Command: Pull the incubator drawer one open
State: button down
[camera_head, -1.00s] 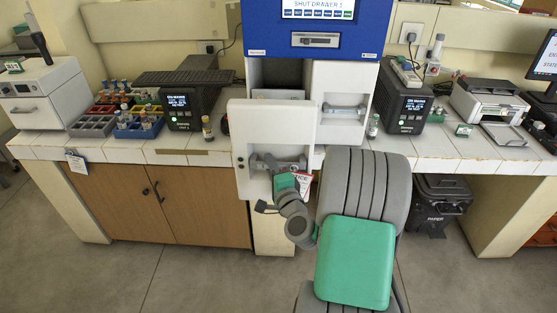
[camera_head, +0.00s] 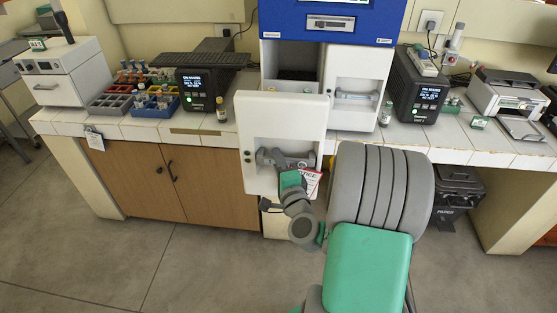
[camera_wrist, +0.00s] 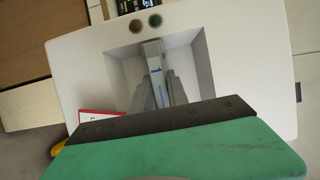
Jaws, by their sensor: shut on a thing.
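The incubator (camera_head: 325,50) is a blue and white machine on the bench. Its left drawer has a white front (camera_head: 285,115) that stands out from the body, with the drawer opening showing behind it. A grey bar handle (camera_head: 300,163) sits in the recess of that front. My gripper (camera_head: 277,163) is shut on this handle. In the wrist view the fingers (camera_wrist: 158,88) close around the handle (camera_wrist: 153,58) inside the recess. The right drawer (camera_head: 357,92) is shut flush. The drawer's inside is only partly visible.
Tube racks (camera_head: 140,92) and a black device (camera_head: 203,90) stand left on the bench. A capped vial (camera_head: 221,110) is left of the drawer and another (camera_head: 385,113) is right. A second device (camera_head: 420,88) and a printer (camera_head: 508,98) are further right. Open floor lies in front.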

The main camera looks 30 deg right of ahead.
jog(key=c, duration=1.3)
grip_release()
jog(key=b+v, duration=0.3)
jog(key=v, duration=0.4)
jog(key=shift+s, duration=0.4)
